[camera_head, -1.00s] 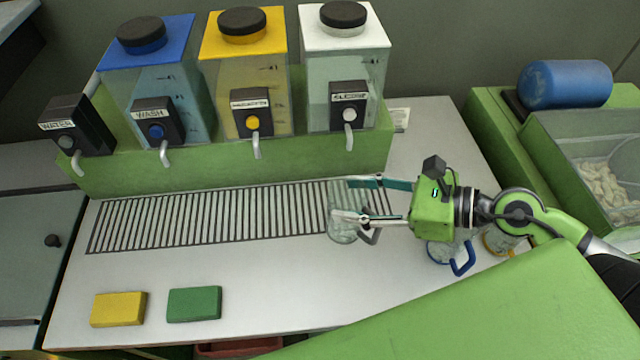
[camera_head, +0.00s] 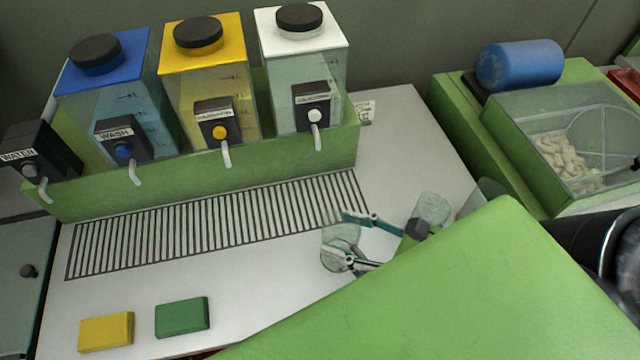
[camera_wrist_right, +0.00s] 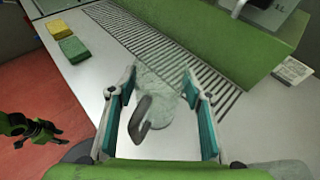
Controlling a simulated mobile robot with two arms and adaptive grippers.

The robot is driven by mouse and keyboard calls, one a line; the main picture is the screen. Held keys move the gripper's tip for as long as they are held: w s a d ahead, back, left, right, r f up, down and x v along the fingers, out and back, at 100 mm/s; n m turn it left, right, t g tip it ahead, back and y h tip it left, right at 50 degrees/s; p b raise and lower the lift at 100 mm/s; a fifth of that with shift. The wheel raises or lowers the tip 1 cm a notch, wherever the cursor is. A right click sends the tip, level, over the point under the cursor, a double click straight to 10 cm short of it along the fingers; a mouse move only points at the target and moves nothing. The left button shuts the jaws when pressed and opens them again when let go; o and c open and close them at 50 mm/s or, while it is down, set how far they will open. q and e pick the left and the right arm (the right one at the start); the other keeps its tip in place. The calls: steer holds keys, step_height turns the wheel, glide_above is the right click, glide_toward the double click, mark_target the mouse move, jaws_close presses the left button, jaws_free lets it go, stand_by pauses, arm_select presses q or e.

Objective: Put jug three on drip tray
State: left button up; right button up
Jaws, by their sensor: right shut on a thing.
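A clear jug (camera_head: 342,236) with a grey handle (camera_wrist_right: 139,119) is between the fingers of my right gripper (camera_head: 352,240). I cannot read a number on it. The gripper is shut on the jug, with one teal-padded finger on each side in the right wrist view (camera_wrist_right: 162,100). The drip tray (camera_head: 215,222) is the black slatted grate along the green dispenser base. The jug overlaps the tray's front edge near its right end in the head view. Whether it touches the surface is unclear.
Blue, yellow and white-topped dispensers with taps stand on a green base (camera_head: 200,180) behind the tray. A yellow sponge (camera_head: 106,332) and a green sponge (camera_head: 182,317) lie at the front left. Another clear vessel (camera_head: 433,207) stands right of the jug, partly hidden.

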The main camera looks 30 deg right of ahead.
steer(key=w, duration=0.2)
steer(key=shift+w+d, duration=0.4)
steer(key=w+d+f+p, duration=0.1)
steer(key=w+d, duration=0.1)
steer(key=w, duration=0.5)
steer(key=w+d+f+p, duration=0.1)
steer(key=w+f+p, duration=0.1)
steer(key=w, duration=0.5)
steer(key=shift+w+d+f, duration=0.15)
steer(key=shift+d+f, duration=0.1)
steer(key=shift+d, duration=0.15)
steer(key=shift+f, duration=0.25)
steer(key=o, duration=1.4)
steer(key=shift+o, duration=0.2)
steer(key=shift+r, duration=0.15)
